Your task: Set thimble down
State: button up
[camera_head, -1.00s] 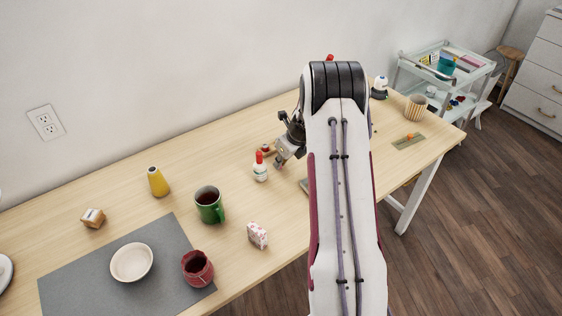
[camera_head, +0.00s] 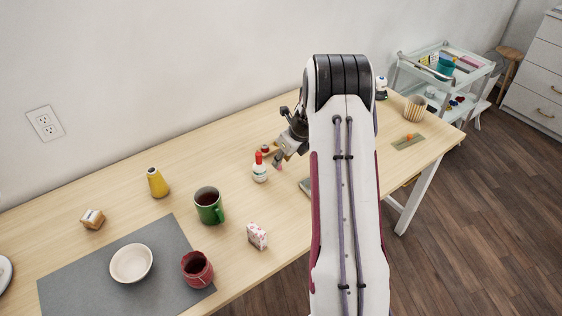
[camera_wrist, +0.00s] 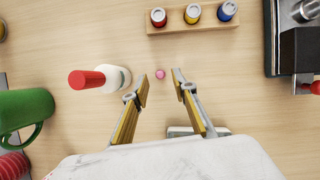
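A small pink thimble (camera_wrist: 160,74) shows in the wrist view between and just ahead of my fingertips, with a gap on both sides. It looks to be on the wooden table, and it also shows as a tiny pink spot in the head view (camera_head: 280,168). My gripper (camera_wrist: 159,82) is open with its fingers spread around the thimble and touching neither side of it. In the head view my gripper (camera_head: 279,156) is low over the table, right of the glue bottle, partly hidden by my arm.
A white glue bottle with a red cap (camera_wrist: 116,78) stands close left of my fingers. A wooden spool rack (camera_wrist: 165,27) lies just ahead. A green mug (camera_head: 208,206) stands further left. A dark object (camera_wrist: 290,50) is at the right. Bare table lies between.

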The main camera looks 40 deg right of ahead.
jog(key=v, duration=0.9)
jog(key=shift+r, duration=0.25)
dwell(0.4)
jog(key=s+a+r+n, duration=0.5)
jog(key=a+r+n, duration=0.3)
jog(key=a+r, duration=0.15)
jog(key=s+a+r+n, duration=0.5)
jog(key=a+r+n, duration=0.3)
jog(key=a, duration=0.3)
jog(key=s+a+r+n, duration=0.1)
jog(key=s+a+n, duration=0.4)
jog(key=s+n, duration=0.4)
jog(key=s+a+r+n, duration=0.2)
jog(key=s+a+n, duration=0.4)
jog(key=s+n, duration=0.3)
jog(key=s, duration=0.3)
jog(key=shift+s+n+t+h, duration=0.3)
jog(key=shift+s+t, duration=0.1)
